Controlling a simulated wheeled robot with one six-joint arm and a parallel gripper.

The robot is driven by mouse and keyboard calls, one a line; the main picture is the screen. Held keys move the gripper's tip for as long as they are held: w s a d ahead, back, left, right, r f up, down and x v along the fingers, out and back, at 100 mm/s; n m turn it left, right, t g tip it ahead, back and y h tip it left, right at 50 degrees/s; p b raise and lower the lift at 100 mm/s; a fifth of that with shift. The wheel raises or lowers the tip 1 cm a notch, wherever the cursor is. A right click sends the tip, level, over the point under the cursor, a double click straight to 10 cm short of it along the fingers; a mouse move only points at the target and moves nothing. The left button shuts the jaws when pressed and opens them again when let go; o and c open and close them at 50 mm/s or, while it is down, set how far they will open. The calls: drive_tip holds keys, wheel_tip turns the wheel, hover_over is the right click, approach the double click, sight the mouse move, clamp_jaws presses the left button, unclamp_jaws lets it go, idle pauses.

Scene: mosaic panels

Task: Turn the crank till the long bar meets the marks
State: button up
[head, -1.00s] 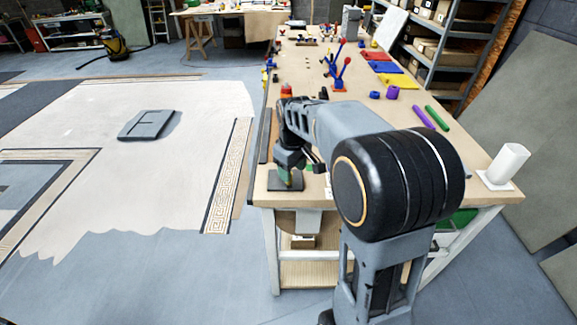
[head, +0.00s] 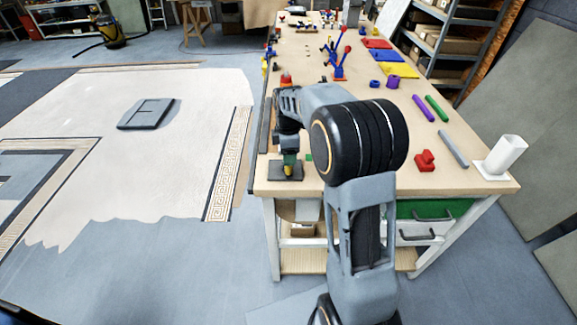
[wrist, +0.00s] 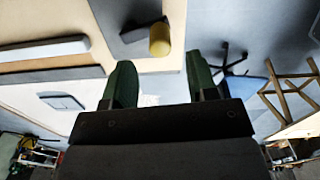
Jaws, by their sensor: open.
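The crank's yellow knob (wrist: 160,40) stands on a dark arm (wrist: 143,31) in the wrist view. In the head view the knob (head: 289,171) shows low over a dark plate (head: 278,171) at the table's front left corner. My gripper (wrist: 161,62) is open, its two green fingers apart. The knob lies centred between them in the picture, just beyond the tips; I see no grip on it. In the head view my gripper (head: 290,158) is above the plate. A long dark bar (head: 265,125) runs along the table's left edge. I cannot make out the marks.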

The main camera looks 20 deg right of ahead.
drive_tip(key=shift+f+p, duration=0.35)
drive_tip(key=shift+f, duration=2.75)
drive_tip(key=c, duration=0.9)
drive_tip(key=shift+c, duration=0.2)
